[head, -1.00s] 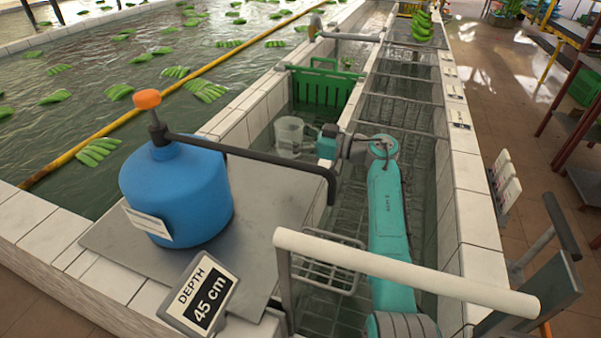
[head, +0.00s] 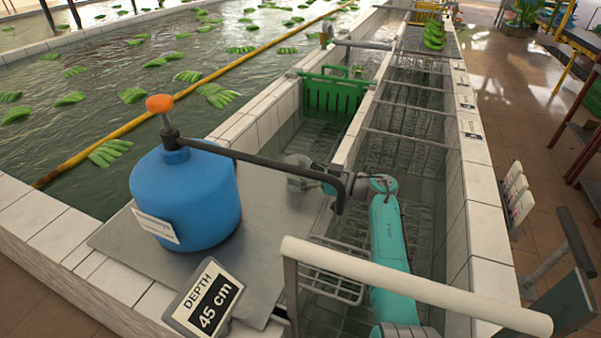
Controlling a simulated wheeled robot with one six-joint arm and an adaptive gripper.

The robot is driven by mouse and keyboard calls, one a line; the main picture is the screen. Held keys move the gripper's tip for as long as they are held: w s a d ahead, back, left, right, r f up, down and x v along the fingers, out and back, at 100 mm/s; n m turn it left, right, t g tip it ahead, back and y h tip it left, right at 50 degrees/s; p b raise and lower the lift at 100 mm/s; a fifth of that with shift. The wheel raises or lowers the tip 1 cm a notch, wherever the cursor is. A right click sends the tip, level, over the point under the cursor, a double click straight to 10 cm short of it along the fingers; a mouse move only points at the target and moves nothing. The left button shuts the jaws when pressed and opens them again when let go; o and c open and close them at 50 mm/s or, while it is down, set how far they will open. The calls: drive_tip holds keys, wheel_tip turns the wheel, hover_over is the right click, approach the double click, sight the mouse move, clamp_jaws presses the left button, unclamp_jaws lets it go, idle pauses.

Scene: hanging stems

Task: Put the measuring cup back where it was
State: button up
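The clear measuring cup (head: 298,161) shows in the head view by the near end of the narrow channel, close to the metal plate's far edge. The dark lever crosses in front of it and hides part of it. My gripper (head: 318,170) is at the cup's right side and holds it, with the fingers largely hidden by the lever. I cannot tell whether the cup touches anything below it.
A blue tank (head: 187,200) with an orange knob and a dark lever (head: 262,158) stands on the metal plate (head: 275,205). A depth sign (head: 207,298) reads 45 cm. A green crate (head: 333,95) sits beyond the cup. A pale rail (head: 400,282) crosses the foreground.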

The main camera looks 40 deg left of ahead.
drive_tip(key=o, duration=1.1)
drive_tip(key=shift+f, duration=0.1)
drive_tip(key=v, duration=1.2)
drive_tip(key=shift+s, duration=0.1)
